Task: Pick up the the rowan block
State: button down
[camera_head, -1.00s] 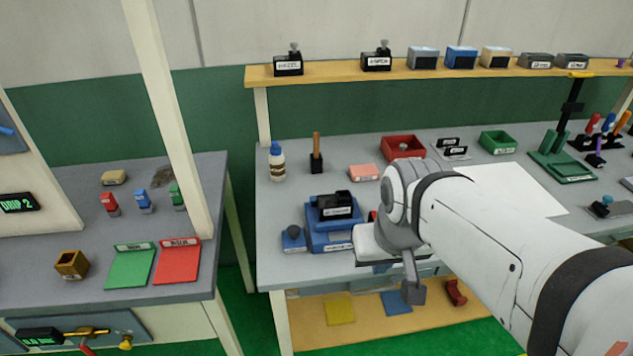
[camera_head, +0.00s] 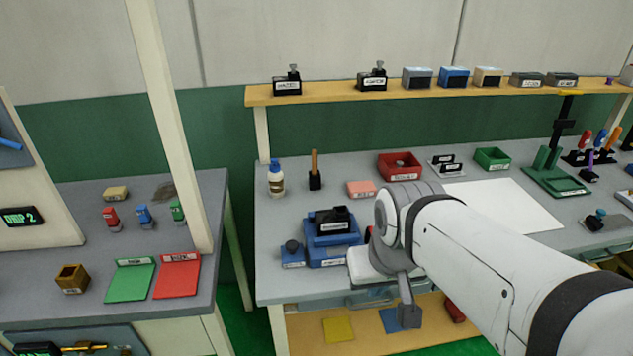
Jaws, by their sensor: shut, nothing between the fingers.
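A black block (camera_head: 332,220) with a white label sits on the blue stand (camera_head: 327,257) at the front left of the bench. The label is too blurred to read, so I cannot tell if this is the rowan block. Two black blocks with knobs stand on the back shelf: one at the left (camera_head: 287,84), whose label looks like HAZEL, and one to its right (camera_head: 372,80), whose label looks like ASPEN. My gripper (camera_head: 404,308) is just right of the blue stand, over the bench's front edge.
A small blue piece (camera_head: 292,254) stands left of the stand. Behind are a glue bottle (camera_head: 276,180), a pink block (camera_head: 361,188) and a red bin (camera_head: 400,167). A white sheet (camera_head: 505,205) lies to the right. A post (camera_head: 172,130) rises at the left table.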

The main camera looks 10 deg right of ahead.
aim_at(335, 220)
jog(key=z, duration=0.05)
jog(key=i, duration=0.4)
jog(key=z, duration=1)
jog(key=k, duration=1.15)
jog(key=u, duration=1)
jog(key=i, duration=1)
